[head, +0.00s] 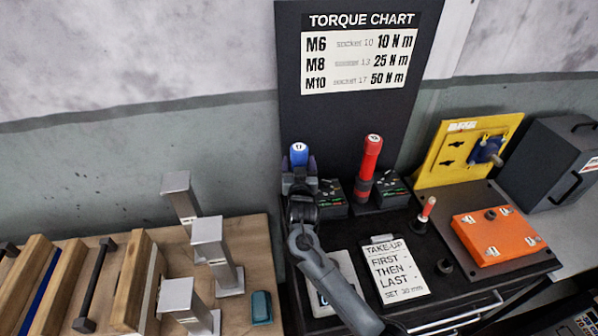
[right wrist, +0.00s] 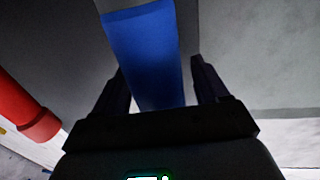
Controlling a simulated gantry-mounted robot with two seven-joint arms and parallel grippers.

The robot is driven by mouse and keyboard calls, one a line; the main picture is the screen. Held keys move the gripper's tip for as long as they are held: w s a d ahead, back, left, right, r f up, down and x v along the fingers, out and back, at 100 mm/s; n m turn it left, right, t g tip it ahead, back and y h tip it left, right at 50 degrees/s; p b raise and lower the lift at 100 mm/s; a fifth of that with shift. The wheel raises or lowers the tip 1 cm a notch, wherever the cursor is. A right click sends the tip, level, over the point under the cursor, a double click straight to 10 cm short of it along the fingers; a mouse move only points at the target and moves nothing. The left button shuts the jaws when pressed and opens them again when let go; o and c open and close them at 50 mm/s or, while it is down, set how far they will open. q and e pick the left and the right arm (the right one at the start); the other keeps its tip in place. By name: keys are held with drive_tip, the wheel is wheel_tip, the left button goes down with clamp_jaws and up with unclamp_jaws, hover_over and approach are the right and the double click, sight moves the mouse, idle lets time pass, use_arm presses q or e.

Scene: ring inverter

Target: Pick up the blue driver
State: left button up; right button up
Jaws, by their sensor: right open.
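The blue driver (head: 298,153) stands upright at the back of the black cart, left of a red driver (head: 369,158). In the head view only its blue top shows; my gripper and arm hide the rest. My right gripper (head: 299,168) is at the driver, with a finger on each side. In the right wrist view the blue handle (right wrist: 145,55) lies between the two open fingers of my right gripper (right wrist: 158,80), with a visible gap on the right side. Contact on the left side is hard to tell. My left gripper is out of view.
The red driver (right wrist: 38,126) is close on the left in the wrist view. Dark boxes with small displays (head: 391,188) sit by the drivers. Metal posts (head: 213,240) stand left.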

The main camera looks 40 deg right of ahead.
drive_tip(key=shift+c, duration=0.5)
drive_tip(key=c, duration=1)
drive_tip(key=shift+r, duration=0.15)
drive_tip(key=shift+c, duration=0.7)
drive_tip(key=shift+r, duration=0.1)
